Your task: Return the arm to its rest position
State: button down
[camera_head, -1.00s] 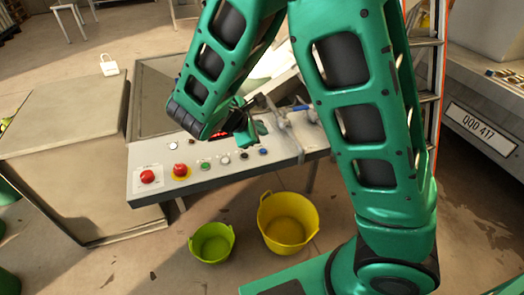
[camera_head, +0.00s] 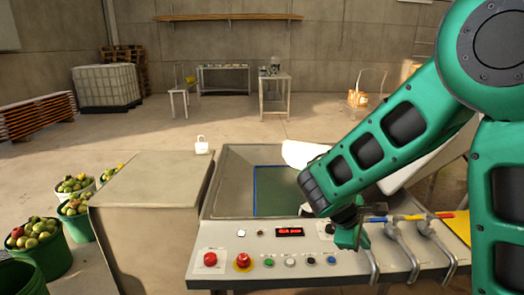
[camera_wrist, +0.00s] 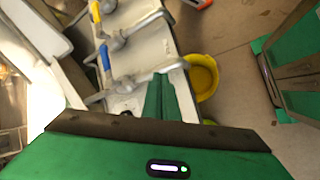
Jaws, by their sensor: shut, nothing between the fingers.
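My gripper (camera_head: 349,235) is green and hangs above the right part of the control panel (camera_head: 222,258), beside the metal valve levers. In the wrist view its fingers (camera_wrist: 161,98) are together with nothing between them, over the pale panel edge. My green arm (camera_head: 385,150) reaches in from the right side of the head view. The panel carries a red button (camera_head: 210,259), a red button on a yellow ring (camera_head: 243,261), a green button (camera_head: 269,262) and a lit red display (camera_head: 289,232).
A yellow tub (camera_wrist: 202,76) is on the floor below the panel. Green buckets of apples (camera_head: 35,237) stand at the left. The floor behind the machine is largely open.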

jog(key=s+d+r+m+g+y, duration=0.3)
jog(key=s+d+r+m, duration=0.1)
jog(key=s+d+m, duration=0.75)
jog(key=s+r+m+y, duration=0.3)
jog(key=s+m, duration=0.3)
jog(key=s, duration=0.9)
jog(key=shift+s+a+r+y, duration=0.15)
jog(key=shift+a+y, duration=0.1)
jog(key=shift+y, duration=0.25)
jog(key=shift+m, duration=0.25)
jog(key=shift+w+f, duration=0.25)
jog(key=shift+w, duration=0.35)
